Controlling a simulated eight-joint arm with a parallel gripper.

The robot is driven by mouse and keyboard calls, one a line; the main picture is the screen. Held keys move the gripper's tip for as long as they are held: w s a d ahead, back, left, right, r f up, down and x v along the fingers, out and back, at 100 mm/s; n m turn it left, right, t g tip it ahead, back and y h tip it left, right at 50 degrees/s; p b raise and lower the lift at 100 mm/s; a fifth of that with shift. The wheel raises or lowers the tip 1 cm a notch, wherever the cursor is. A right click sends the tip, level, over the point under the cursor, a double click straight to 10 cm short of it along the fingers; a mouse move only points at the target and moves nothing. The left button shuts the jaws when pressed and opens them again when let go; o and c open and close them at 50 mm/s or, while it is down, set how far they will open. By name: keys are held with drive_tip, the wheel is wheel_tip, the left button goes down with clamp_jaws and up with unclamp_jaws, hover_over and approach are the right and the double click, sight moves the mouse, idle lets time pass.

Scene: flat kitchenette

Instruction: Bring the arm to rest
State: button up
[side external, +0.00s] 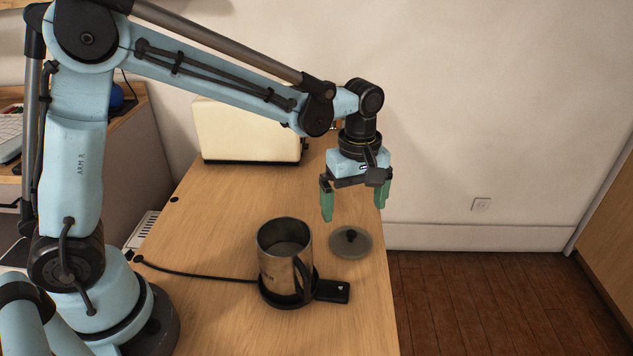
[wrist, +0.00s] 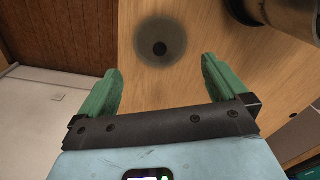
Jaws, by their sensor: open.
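My gripper (side external: 355,203) hangs pointing down above the right part of the wooden table (side external: 215,215). Its two green fingers are apart with nothing between them; the wrist view shows the same open fingers (wrist: 158,90). Below and in front of the gripper, a round grey lid with a dark knob (side external: 337,249) lies flat on the table. The lid also shows in the wrist view (wrist: 172,32), just beyond the fingertips and apart from them.
A metal kettle without a lid (side external: 277,268) stands on a black corded base (side external: 331,291) left of the round lid. A cream box-shaped appliance (side external: 248,131) stands at the back by the wall. The table's right edge is close to the lid, with brown floor (side external: 480,295) beyond.

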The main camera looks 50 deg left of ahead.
sight(351, 232)
wheel_tip(351, 232, down, 7)
drive_tip(key=shift+f, duration=0.2)
wheel_tip(351, 232, up, 4)
drive_tip(key=s+d+r, duration=0.8)
drive_tip(key=s+d, duration=0.1)
drive_tip(key=s+a+r+m, duration=0.2)
drive_tip(key=s+r+m, duration=0.9)
drive_tip(key=s, duration=0.4)
drive_tip(key=shift+m, duration=0.3)
